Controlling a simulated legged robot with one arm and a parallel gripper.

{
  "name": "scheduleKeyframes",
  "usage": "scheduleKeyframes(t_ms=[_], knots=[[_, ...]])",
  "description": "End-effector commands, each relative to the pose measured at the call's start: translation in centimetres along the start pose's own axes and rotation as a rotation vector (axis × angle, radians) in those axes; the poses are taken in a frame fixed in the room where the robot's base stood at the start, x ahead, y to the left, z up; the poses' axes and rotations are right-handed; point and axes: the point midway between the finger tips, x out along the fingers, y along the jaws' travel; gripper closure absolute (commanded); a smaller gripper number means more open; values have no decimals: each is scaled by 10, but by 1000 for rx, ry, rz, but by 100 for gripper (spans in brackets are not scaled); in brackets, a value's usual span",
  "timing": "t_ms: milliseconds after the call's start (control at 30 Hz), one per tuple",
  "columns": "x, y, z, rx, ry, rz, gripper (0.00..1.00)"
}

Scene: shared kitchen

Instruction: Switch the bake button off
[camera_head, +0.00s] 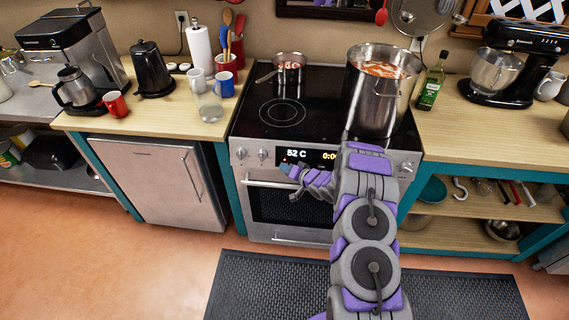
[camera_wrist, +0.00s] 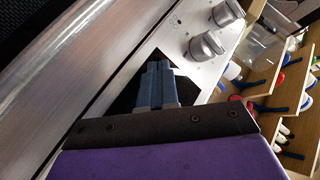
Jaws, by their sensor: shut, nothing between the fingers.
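The stove (camera_head: 310,228) stands in the middle of the head view. Its black control display (camera_head: 310,157) reads "52 C", with a time readout partly hidden by my arm. My gripper (camera_head: 288,169) is shut and empty, at the lower left part of this display. In the wrist view my gripper's fingers (camera_wrist: 158,68) are together and point at the black display panel (camera_wrist: 126,92). A small red spot shows just beyond the fingertips. The bake button cannot be made out clearly; the fingers cover part of the panel. I cannot tell whether the fingertips touch it.
Two knobs (camera_wrist: 206,46) sit beside the display in the wrist view. The oven door handle (camera_head: 265,183) runs just below my gripper. A large steel pot (camera_head: 376,100) and a small pot (camera_head: 289,72) stand on the cooktop. A dark mat (camera_head: 262,285) covers the floor in front.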

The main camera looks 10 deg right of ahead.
Motion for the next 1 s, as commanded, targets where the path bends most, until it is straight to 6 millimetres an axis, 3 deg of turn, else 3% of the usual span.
scheduleKeyframes(t_ms=[1000], knots=[[-5,-3,3,3,0,1,100]])
